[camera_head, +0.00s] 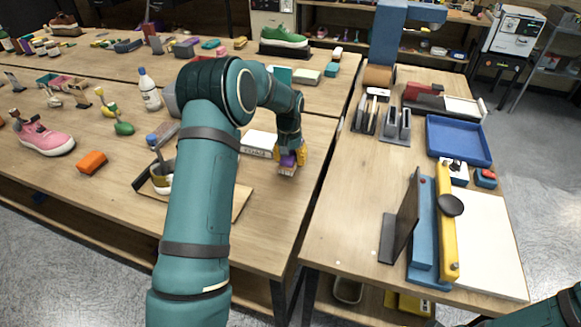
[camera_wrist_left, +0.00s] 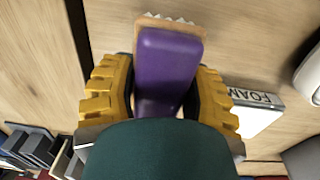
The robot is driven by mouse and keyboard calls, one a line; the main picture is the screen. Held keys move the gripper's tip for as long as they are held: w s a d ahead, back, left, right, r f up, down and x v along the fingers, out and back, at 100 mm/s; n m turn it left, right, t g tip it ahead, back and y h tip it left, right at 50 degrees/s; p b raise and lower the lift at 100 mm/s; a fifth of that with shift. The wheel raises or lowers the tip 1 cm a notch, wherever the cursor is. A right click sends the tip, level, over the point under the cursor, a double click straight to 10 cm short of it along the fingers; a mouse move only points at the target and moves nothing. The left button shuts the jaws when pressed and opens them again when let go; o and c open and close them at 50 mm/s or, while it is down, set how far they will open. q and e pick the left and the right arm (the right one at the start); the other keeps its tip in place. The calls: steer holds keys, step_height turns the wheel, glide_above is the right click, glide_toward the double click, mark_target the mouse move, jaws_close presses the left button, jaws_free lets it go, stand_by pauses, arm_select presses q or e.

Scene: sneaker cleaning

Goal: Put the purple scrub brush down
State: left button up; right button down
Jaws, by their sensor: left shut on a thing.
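The purple scrub brush (camera_wrist_left: 168,62) is held between the yellow fingers of my left gripper (camera_wrist_left: 163,95). Its pale bristles show at the top edge in the left wrist view. In the head view the brush (camera_head: 287,165) is low over the left table (camera_head: 262,225), near that table's right edge, with my left gripper (camera_head: 290,157) above it. I cannot tell whether the bristles touch the wood. My right gripper is out of view; only a bit of dark arm shows at the lower right corner.
A white box marked FOAM (camera_head: 260,144) lies just left of the brush; it also shows in the wrist view (camera_wrist_left: 252,108). A pink sneaker (camera_head: 45,137) and an orange block (camera_head: 91,162) are farther left. A gap separates this table from the right one, which holds a blue tray (camera_head: 458,160).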

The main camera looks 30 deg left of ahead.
arm_select(q)
steer(key=shift+f, duration=1.55)
steer(key=shift+f+b, duration=0.2)
steer(key=shift+b, duration=0.1)
steer(key=o, duration=1.2)
steer(key=shift+r, duration=0.1)
step_height(320, 180, up, 12)
steer(key=shift+s+a+r+p, duration=0.1)
steer(key=shift+s+a+p, duration=0.05)
steer(key=shift+p, duration=0.95)
